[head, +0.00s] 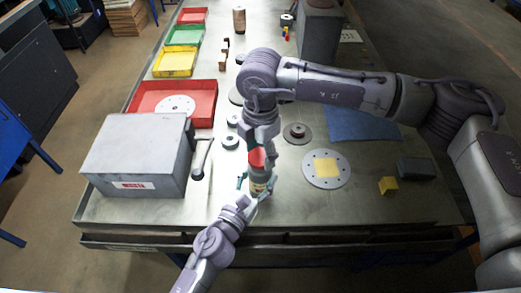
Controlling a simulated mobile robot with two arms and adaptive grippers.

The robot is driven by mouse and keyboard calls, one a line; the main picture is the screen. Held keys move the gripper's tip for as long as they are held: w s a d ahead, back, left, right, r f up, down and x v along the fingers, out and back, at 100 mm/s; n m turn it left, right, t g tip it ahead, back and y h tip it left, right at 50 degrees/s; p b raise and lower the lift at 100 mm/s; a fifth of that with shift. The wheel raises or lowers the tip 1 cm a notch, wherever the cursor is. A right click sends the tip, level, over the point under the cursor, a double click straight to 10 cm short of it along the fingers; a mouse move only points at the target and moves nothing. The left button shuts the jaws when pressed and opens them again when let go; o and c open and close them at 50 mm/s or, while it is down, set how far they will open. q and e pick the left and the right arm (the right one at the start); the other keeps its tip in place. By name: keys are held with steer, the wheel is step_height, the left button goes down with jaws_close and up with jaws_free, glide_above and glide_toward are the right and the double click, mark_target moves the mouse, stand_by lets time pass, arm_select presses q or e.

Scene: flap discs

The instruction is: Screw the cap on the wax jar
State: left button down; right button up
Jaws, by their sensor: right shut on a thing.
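The wax jar (258,187) stands near the front edge of the workbench, with a light label on its side. The red cap (257,158) is at the jar's top, below my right gripper (259,150). My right gripper points down from above and is shut on the cap. Whether the cap is seated on the jar or just above it is hard to see. My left gripper (256,188) reaches in from the front, its teal fingers around the lower jar. Whether they press on it is unclear.
A grey box with a lever (135,150) stands left. A red tray (205,117) and several dark discs lie behind.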

steer(key=shift+f, duration=0.55)
steer(key=m, duration=0.4)
steer(key=shift+m, duration=0.3)
steer(key=m, duration=0.3)
steer(key=shift+s+a, duration=0.25)
steer(key=shift+a, duration=0.05)
steer(key=shift+w+d+m, duration=0.1)
steer(key=shift+d+m, duration=0.1)
steer(key=shift+m, duration=0.8)
steer(key=o, duration=0.8)
steer(key=shift+d, duration=0.1)
steer(key=shift+c, duration=0.2)
